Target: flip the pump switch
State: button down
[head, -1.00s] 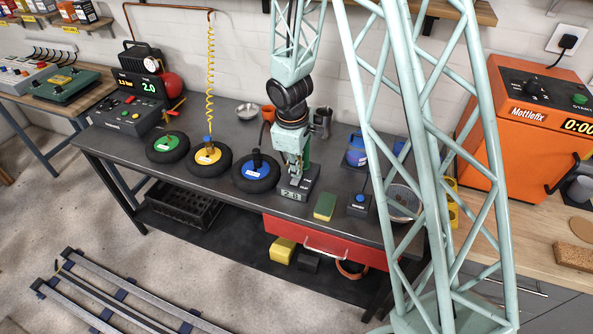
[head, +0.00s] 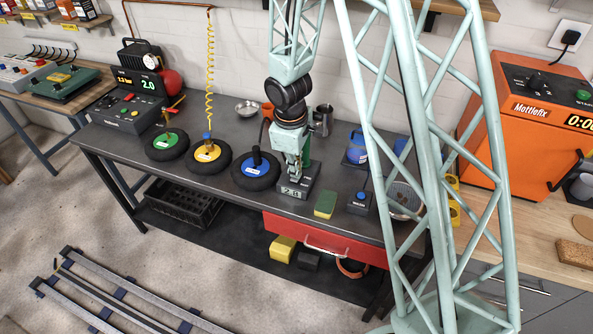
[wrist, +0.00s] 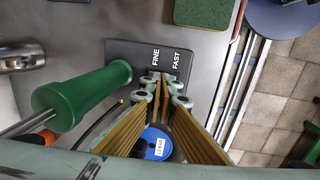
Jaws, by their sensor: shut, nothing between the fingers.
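A dark box (head: 290,190) marked FINE and FAST (wrist: 193,64) stands on the bench, with pale characters on its front. My gripper (head: 293,177) is over it, pointing down. In the wrist view my gripper's fingertips (wrist: 166,88) are together, with nothing between them, at the edge of the box beside the two words. The fingers hide part of the box, and I cannot make out a switch lever or whether the tips touch it. A compressor-like unit (head: 127,115) with green digits reading 2.0 stands at the bench's left end.
A green cylindrical handle (wrist: 85,97) lies close left of my fingers in the wrist view. A wheel with a blue hub (head: 256,170) is just left of the box. A green-yellow sponge (head: 326,204) and a small blue-knobbed box (head: 360,202) are to the right.

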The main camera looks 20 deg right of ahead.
jog(key=shift+r, duration=0.15)
dwell(0.5)
jog(key=shift+w+d+r+p, duration=0.1)
jog(key=shift+w+r+p, duration=0.1)
jog(key=shift+r+p, duration=1.8)
notch_tip(320, 180, up, 10)
jog(key=w+p, duration=0.1)
jog(key=p, duration=0.1)
jog(key=shift+d+f, duration=0.2)
jog(key=shift+d, duration=0.25)
